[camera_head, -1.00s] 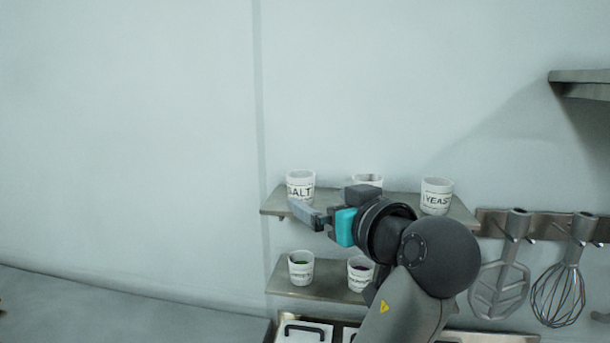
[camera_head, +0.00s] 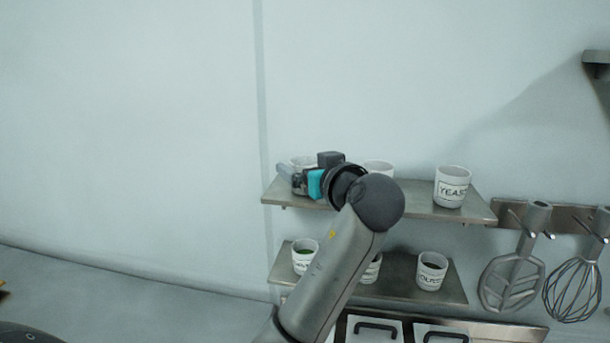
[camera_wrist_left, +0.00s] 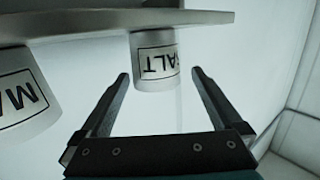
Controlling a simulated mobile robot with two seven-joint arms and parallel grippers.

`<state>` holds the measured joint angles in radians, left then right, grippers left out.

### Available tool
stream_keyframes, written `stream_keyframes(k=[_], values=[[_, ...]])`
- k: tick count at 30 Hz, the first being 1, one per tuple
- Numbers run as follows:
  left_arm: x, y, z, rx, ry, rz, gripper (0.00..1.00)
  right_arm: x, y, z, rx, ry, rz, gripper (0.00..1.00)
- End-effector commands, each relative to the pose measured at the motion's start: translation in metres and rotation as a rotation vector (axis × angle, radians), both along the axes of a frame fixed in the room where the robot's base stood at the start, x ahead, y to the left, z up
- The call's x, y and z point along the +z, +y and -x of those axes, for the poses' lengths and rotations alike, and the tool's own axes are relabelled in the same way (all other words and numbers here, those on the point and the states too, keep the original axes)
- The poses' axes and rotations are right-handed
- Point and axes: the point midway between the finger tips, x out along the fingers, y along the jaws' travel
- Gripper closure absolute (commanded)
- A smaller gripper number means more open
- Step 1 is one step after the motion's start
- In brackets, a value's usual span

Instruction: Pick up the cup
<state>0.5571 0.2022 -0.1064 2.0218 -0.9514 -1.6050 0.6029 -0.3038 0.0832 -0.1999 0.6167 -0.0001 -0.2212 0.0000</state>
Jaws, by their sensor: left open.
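A white cup labelled SALT (camera_wrist_left: 153,65) stands on the upper shelf; the left wrist view shows it upside down. In the head view only the rim of this SALT cup (camera_head: 302,160) shows, behind my gripper. My left gripper (camera_head: 288,178) is open at the left end of the upper shelf. In the left wrist view the two fingers of the gripper (camera_wrist_left: 160,75) point at the SALT cup, one to each side. Whether they touch it I cannot tell. My right gripper is not in view.
The upper shelf (camera_head: 415,207) also holds a middle cup (camera_head: 379,167), partly hidden by my arm, and a YEAST cup (camera_head: 452,188). A lower shelf (camera_head: 395,285) holds more cups. A whisk (camera_head: 572,285) and a flat beater (camera_head: 513,278) hang at right. The wall left is bare.

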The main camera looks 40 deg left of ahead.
Motion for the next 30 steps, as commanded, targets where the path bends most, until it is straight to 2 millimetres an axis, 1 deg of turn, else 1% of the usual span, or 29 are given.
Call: stream_keyframes(k=[6, 11, 14, 20, 30], values=[[-0.002, 0.023, -0.015, 0.004, 0.005, -0.004, 0.0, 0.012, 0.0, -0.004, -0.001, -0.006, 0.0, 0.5], [-0.006, 0.04, -0.025, 0.002, 0.003, -0.004, 0.0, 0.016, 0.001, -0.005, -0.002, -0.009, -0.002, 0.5], [-0.007, 0.043, -0.027, 0.002, 0.002, -0.001, 0.0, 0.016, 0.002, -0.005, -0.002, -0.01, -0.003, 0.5], [-0.008, 0.043, -0.027, 0.002, 0.001, -0.001, 0.0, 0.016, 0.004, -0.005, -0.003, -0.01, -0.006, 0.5], [-0.008, 0.043, -0.027, 0.002, 0.001, -0.001, 0.38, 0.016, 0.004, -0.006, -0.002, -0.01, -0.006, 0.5]])
